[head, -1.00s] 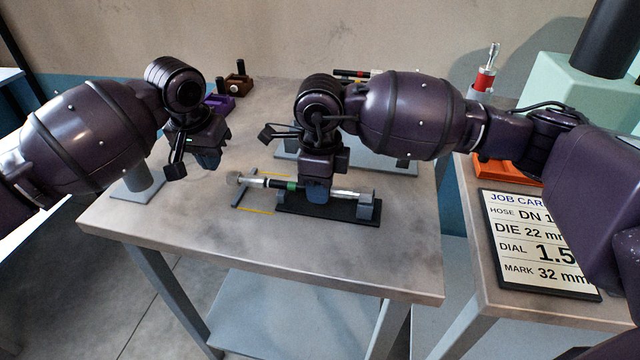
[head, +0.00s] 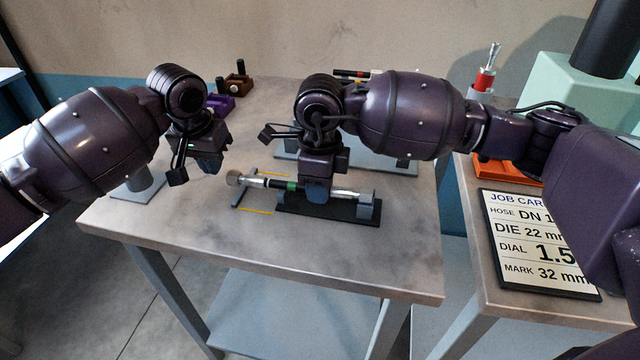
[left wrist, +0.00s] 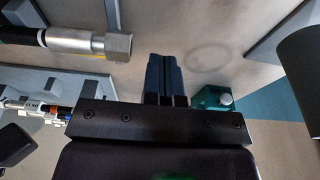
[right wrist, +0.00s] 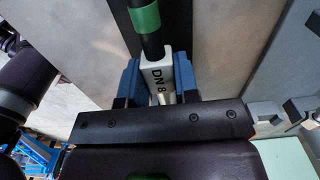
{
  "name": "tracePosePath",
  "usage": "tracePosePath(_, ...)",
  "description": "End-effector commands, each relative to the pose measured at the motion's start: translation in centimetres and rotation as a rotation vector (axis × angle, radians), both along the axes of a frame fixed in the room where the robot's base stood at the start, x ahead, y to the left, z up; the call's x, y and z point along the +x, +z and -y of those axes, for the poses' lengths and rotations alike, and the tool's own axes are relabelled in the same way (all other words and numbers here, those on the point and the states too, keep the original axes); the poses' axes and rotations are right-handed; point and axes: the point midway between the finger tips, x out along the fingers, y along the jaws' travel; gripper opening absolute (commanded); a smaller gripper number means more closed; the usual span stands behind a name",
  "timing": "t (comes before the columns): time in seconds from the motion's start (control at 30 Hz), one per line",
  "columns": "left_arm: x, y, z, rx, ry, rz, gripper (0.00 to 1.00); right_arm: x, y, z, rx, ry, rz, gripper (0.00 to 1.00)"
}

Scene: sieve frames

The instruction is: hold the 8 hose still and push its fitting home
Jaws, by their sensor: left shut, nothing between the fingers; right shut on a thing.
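The 8 hose (head: 272,184) lies across a low black cradle on the bench, a dark hose with a green band and a white "DN 8" label (right wrist: 156,72). Its silver fitting with a hex nut (head: 233,178) is at the left end; it also shows large in the left wrist view (left wrist: 80,42). My right gripper (head: 318,192) is shut around the hose at the label, right of the green band (right wrist: 145,18). My left gripper (head: 210,165) is shut and empty, above and left of the fitting, apart from it. How deep the fitting sits is not clear.
The cradle (head: 338,208) has a grey block (head: 367,206) at its right end. Yellow lines (head: 256,211) mark the bench near the fitting. Purple and brown holders (head: 238,83) stand behind. A job card (head: 540,245) lies on the right bench. The front of the bench is clear.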

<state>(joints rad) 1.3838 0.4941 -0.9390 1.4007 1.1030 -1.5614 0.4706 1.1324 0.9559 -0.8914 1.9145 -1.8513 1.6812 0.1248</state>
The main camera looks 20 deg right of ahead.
Motion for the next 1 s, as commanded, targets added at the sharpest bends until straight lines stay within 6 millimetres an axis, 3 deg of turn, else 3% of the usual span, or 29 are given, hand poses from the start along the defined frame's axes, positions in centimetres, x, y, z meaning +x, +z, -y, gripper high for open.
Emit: tracePosePath(1.0, 0.0, -3.2, 0.0, 0.0, 0.001, -0.001, 0.0, 0.0, 0.0, 0.0, 0.0, 0.0, 0.0, 0.0)
